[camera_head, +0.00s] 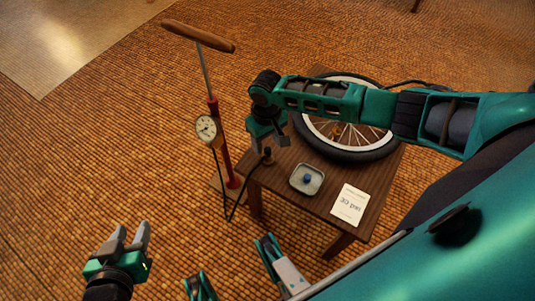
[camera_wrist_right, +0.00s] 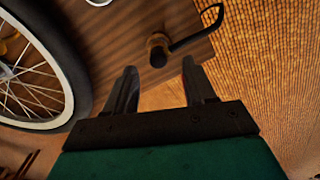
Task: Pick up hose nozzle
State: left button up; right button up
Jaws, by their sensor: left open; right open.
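The hose nozzle (camera_wrist_right: 158,46), a small brass-coloured piece on a dark hose, is at the edge of the wooden table. It also shows in the head view (camera_head: 267,156) at the table's left corner, just below my right gripper (camera_head: 271,144). In the right wrist view my right gripper (camera_wrist_right: 159,77) is open and empty, and the nozzle appears just beyond its fingertips, in line with the gap. No contact is visible. My left gripper (camera_head: 132,234) is open and empty at the lower left, over the floor, away from the table.
A red floor pump (camera_head: 224,152) with a gauge (camera_head: 207,129) and wooden handle (camera_head: 198,36) stands left of the table (camera_head: 275,197). A spoked wheel (camera_head: 366,154), a small tray (camera_head: 294,188) holding a blue item (camera_head: 307,179) and a white card (camera_head: 349,205) lie on the table.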

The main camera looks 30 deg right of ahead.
aim_at(268, 149)
notch_tip(268, 149, down, 5)
jog(key=shift+s+d+r+b, duration=0.1)
jog(key=shift+b, duration=1.15)
jog(key=shift+c, duration=1.3)
jog(key=c, duration=0.3)
grip_shut()
